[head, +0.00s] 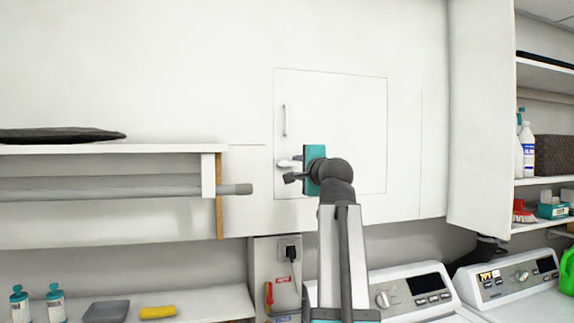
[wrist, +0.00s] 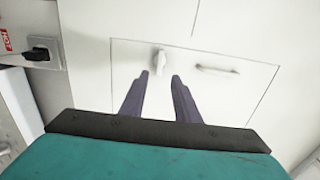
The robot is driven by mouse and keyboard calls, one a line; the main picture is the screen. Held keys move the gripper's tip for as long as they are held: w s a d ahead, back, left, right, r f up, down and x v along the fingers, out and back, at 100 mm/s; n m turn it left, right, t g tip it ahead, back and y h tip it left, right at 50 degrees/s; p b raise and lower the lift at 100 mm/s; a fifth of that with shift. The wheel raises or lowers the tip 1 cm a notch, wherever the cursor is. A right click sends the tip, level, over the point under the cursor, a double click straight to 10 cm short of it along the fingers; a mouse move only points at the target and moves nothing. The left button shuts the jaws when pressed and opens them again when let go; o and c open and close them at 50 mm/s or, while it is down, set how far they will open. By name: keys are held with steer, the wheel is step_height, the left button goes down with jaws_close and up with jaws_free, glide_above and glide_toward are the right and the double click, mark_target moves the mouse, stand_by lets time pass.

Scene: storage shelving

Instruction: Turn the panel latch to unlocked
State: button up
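The square white panel (head: 345,110) is set flush in the white wall cabinet, and its door looks closed. A vertical bar handle (head: 284,120) is on its left side. The small pale latch (head: 287,163) sits below the handle, near the panel's lower left. In the wrist view the latch (wrist: 160,61) lies just beyond and between my two fingertips, with the handle (wrist: 217,69) to its right. My gripper (wrist: 160,75) is open and empty, with a gap showing between the fingers. In the head view my gripper (head: 293,176) is at the latch; contact cannot be told.
A shelf with a grey rod (head: 120,187) juts out at left. A wall outlet with a black plug (head: 290,252) is below the cabinet. Two white machines (head: 400,285) stand at lower right. Shelves with bottles (head: 527,150) are at far right.

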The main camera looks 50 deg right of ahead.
mark_target(287, 164)
steer(key=p+x, duration=0.3)
steer(key=x, duration=0.8)
jaws_close()
